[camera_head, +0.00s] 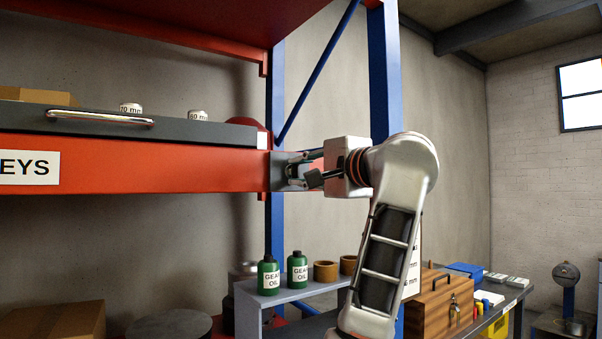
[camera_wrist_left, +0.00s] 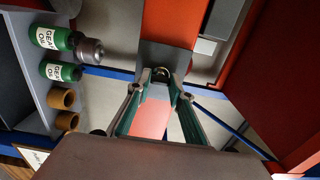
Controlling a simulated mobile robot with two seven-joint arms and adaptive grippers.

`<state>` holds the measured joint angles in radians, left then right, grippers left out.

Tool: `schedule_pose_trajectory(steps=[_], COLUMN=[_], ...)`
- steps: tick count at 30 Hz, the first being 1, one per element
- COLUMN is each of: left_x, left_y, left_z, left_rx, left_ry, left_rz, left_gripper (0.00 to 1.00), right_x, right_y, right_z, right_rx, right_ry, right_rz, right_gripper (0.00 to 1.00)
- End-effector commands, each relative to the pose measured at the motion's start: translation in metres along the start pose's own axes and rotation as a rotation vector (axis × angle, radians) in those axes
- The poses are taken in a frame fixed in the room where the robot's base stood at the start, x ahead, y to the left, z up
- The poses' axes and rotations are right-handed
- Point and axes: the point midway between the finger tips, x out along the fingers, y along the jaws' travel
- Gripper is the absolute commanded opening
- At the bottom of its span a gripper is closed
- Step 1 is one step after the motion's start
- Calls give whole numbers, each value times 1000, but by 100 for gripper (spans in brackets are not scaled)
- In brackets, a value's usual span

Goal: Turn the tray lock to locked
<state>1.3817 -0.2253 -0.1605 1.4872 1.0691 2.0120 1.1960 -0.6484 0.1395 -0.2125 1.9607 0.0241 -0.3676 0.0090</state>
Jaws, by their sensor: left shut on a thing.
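The tray (camera_head: 185,130) is dark grey with a silver bar handle (camera_head: 100,118), and it sits on the red shelf beam (camera_head: 150,165) at the left of the head view. A dark grey plate (camera_head: 279,160) is at the beam's right end; it also shows in the left wrist view (camera_wrist_left: 172,57). My left gripper (camera_head: 298,172) is at this plate, its fingers (camera_wrist_left: 160,75) closed around a small part that I take for the tray lock. The fingers mostly hide the lock, so its setting cannot be read. My right gripper is not in view.
A blue rack post (camera_head: 384,75) stands behind my left arm. Below, a grey ledge (camera_head: 305,291) holds green gear oil bottles (camera_head: 268,276) and brown rings (camera_head: 326,271). A wooden box (camera_head: 440,300) stands on a workbench at lower right. Open floor space is not visible.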

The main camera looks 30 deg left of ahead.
Motion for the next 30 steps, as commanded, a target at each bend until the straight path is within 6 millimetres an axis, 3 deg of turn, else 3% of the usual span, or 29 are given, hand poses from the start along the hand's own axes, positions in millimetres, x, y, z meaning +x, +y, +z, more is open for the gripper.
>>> schedule_pose_trajectory(steps=[14,15,16,26,30], left_x=[0,0,0,-1,-11], left_y=[0,0,0,0,0], left_z=[0,0,0,0,-1], left_rx=[-14,-13,-13,-12,-12], left_ry=[0,0,0,1,4], left_rz=[1,1,1,0,1], left_gripper=[0,31,38,38,38], right_x=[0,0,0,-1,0], right_y=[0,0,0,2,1], right_z=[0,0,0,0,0], right_rx=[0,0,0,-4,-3], right_ry=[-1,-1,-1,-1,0], right_rz=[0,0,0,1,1], right_gripper=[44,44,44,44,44])
